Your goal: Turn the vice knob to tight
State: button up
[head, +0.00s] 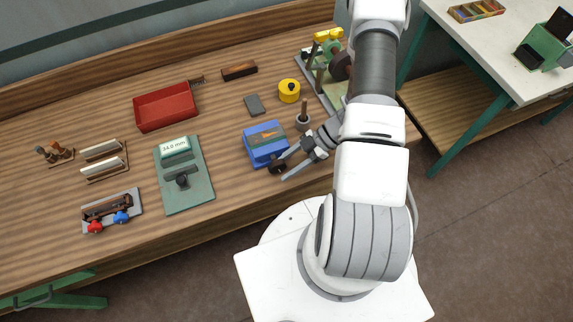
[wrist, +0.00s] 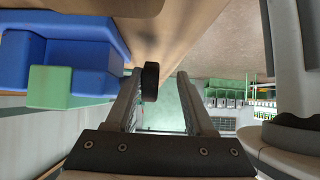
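The blue vice (head: 262,151) sits near the front edge of the wooden bench, with a dark round knob (head: 277,166) on its front right side. In the wrist view the blue vice body (wrist: 75,45) is at upper left with a green block (wrist: 58,87) on it. The black knob (wrist: 151,80) shows there between the fingertips, closer to the left finger. My gripper (head: 285,168) is open, its fingers on either side of the knob. Contact with the knob cannot be made out. The knob's setting is not readable.
A green device reading 34.0 mm (head: 199,180) stands left of the vice. A small post on a round base (head: 303,122) is close behind my gripper. A yellow round item (head: 289,91), a grey block (head: 254,104) and a red tray (head: 166,106) lie further back.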

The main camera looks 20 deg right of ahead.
jog(key=b+v, duration=0.2)
jog(key=v, duration=1.5)
jog(key=shift+r, duration=0.2)
jog(key=shift+d, duration=0.15)
